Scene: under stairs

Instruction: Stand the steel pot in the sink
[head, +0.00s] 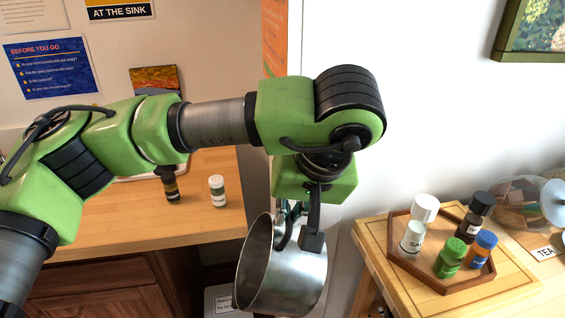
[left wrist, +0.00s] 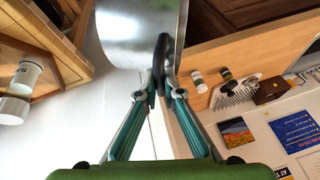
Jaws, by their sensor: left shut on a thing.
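The steel pot (head: 290,275) hangs in the air, tilted with its open mouth toward the left, in the gap between the wooden counter and the small table. My left gripper (head: 300,235) is shut on the pot at its rim or handle; the exact contact is partly hidden. I cannot make out the sink; my left arm covers much of the counter. My right gripper is not in view.
The wooden counter (head: 120,220) holds a dark bottle (head: 171,187) and a white-labelled jar (head: 218,190). At right, a small table (head: 400,300) bears a hexagonal tray (head: 440,282) with several shakers, plus a glass jar lying beyond. A white wall (head: 400,100) stands close behind the pot.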

